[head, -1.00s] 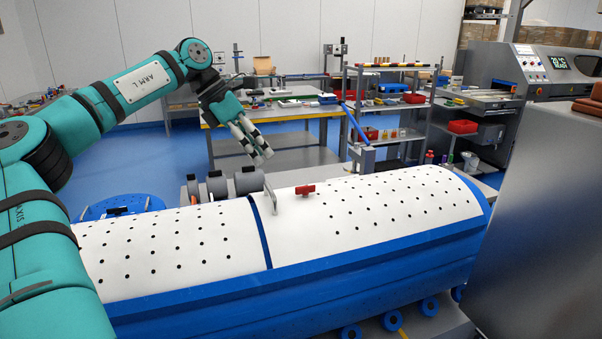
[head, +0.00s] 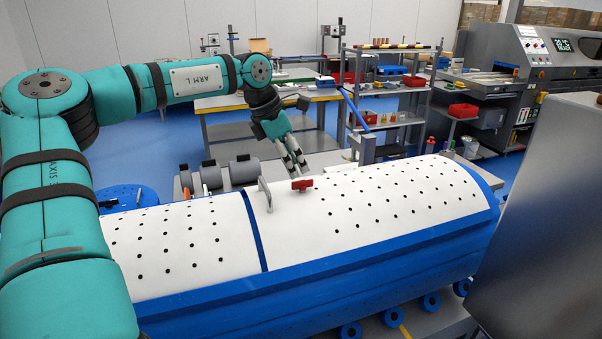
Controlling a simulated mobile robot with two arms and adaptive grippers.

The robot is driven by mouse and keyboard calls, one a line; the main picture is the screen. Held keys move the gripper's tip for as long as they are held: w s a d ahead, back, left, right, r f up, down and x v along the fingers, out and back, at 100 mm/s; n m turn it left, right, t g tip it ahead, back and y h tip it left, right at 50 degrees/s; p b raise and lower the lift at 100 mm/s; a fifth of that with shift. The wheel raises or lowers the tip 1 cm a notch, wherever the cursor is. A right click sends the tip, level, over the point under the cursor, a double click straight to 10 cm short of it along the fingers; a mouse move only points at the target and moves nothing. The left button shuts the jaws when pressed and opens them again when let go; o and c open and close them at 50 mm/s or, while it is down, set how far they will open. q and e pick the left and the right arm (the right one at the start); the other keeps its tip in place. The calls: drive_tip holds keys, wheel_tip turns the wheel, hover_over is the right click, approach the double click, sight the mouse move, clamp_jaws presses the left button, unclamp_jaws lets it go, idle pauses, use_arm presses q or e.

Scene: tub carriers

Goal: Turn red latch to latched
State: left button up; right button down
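The red latch (head: 302,184) is a small red handle on top of the white perforated lid (head: 390,205) of the long blue tub. It lies roughly along the lid's length. My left gripper (head: 295,170) hangs from the upper left, just above and behind the latch, fingers pointing down. Its two fingers show a narrow gap with nothing between them. The fingertips overlap the latch area in the picture, and I cannot tell whether they touch it. My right gripper is not in view.
A grey upright handle (head: 264,194) stands on the lid left of the latch, beside the blue seam. Grey rollers (head: 243,169) sit behind the tub. A grey cabinet (head: 545,220) closes off the right. A workbench and shelf stand farther back.

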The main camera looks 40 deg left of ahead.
sight(301, 181)
use_arm(q)
drive_tip(key=p+x, duration=0.1)
drive_tip(key=x, duration=0.4)
clamp_jaws()
